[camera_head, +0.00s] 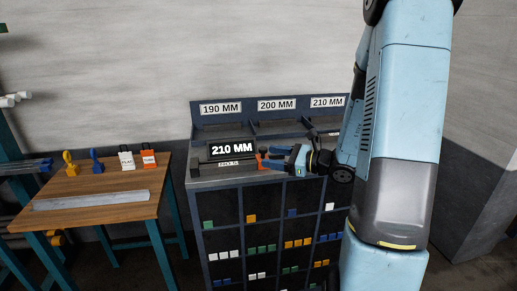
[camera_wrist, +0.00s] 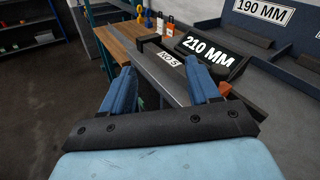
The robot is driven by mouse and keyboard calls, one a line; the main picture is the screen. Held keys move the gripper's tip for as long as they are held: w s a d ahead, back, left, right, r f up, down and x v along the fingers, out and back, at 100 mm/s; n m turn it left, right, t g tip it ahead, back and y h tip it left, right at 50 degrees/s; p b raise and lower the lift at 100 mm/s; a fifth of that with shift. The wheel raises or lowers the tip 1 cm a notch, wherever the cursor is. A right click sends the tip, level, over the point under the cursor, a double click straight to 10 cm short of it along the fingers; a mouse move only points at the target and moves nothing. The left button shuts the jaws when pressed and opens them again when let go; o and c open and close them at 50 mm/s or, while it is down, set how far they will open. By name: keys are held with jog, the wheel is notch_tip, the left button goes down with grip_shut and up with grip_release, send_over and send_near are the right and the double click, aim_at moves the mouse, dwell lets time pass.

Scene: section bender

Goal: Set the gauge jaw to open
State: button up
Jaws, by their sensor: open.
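An orange-red piece (camera_head: 262,158) stands on the bench top beside the dark display reading "210 MM" (camera_head: 230,150). I take it for part of the gauge jaw, but its exact form is too small to tell. In the wrist view an orange part (camera_wrist: 246,114) shows just right of my right finger, partly hidden by it. The display (camera_wrist: 208,52) is beyond the fingers there. My gripper (camera_head: 268,159) reaches in from the right, close to the orange piece. In the wrist view my gripper (camera_wrist: 163,82) has its two blue fingers wide apart, with nothing held between them.
A small white label (camera_wrist: 171,60) lies before the display. The cabinet (camera_head: 246,222) has bins of coloured blocks and racks marked 190, 200 and 210 MM above. A wooden table (camera_head: 95,182) at left holds a metal bar (camera_head: 92,200) and coloured tags and locks.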

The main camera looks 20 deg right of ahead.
aim_at(260, 148)
jog(key=w+d+f+m+t+h, duration=0.3)
jog(key=d+f+m+t, duration=0.1)
jog(key=d+m, duration=0.25)
jog(key=shift+n, duration=0.35)
jog(key=x, duration=1.3)
jog(key=shift+w, duration=0.45)
grip_shut()
